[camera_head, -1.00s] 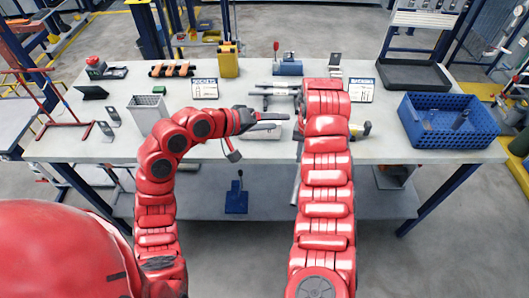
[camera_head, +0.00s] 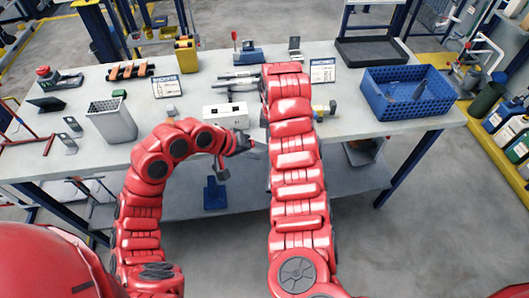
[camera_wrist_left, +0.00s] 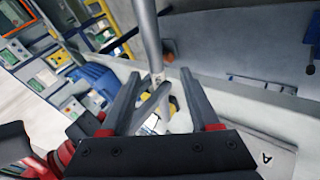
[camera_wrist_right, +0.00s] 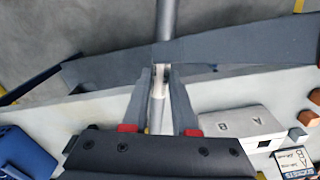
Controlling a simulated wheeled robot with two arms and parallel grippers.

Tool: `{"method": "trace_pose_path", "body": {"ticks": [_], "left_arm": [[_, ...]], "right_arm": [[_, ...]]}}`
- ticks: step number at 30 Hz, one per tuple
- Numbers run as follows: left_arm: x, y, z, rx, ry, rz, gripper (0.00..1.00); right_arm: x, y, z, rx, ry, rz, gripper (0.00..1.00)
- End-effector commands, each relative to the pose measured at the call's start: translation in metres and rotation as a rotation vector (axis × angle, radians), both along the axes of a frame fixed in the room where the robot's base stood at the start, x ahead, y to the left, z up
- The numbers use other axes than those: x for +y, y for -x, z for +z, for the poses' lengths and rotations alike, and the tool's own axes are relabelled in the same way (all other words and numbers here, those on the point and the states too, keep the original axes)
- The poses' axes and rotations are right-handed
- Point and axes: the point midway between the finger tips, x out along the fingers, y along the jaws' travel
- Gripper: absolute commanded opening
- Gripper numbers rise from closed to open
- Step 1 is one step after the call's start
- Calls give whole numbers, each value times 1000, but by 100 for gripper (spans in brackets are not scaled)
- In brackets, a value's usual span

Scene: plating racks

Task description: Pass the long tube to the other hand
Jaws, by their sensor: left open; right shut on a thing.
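The long tube is a grey metal rod (camera_wrist_right: 166,25). In the right wrist view it runs from the top edge down between the fingers of my right gripper (camera_wrist_right: 160,90), which is shut on it. In the head view my right arm hides the right gripper and the tube. My left gripper (camera_head: 257,148) is open at the table's front edge, just left of the right arm. In the left wrist view the tube (camera_wrist_left: 147,35) comes from the top toward the gap between the open left fingers (camera_wrist_left: 165,85). I cannot tell whether they touch it.
A white box marked A and B (camera_head: 226,115) stands just behind the left gripper. Several grey rods (camera_head: 238,82) lie farther back. A blue crate (camera_head: 408,100) is at right and a grey bin (camera_head: 112,122) at left. The table's front edge (camera_head: 370,133) is close to both arms.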

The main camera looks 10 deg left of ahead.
Motion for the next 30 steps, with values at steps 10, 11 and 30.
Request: {"method": "trace_pose_path", "body": {"ticks": [10,11,30], "left_arm": [[-12,-7,-13,-4,-1,0,62],[-12,-7,-13,-4,-1,0,62],[-10,-7,-14,0,-6,3,0]], "right_arm": [[0,0,0,-1,0,0,0],[0,0,0,0,0,0,0],[-1,0,1,-1,1,-2,0]]}}
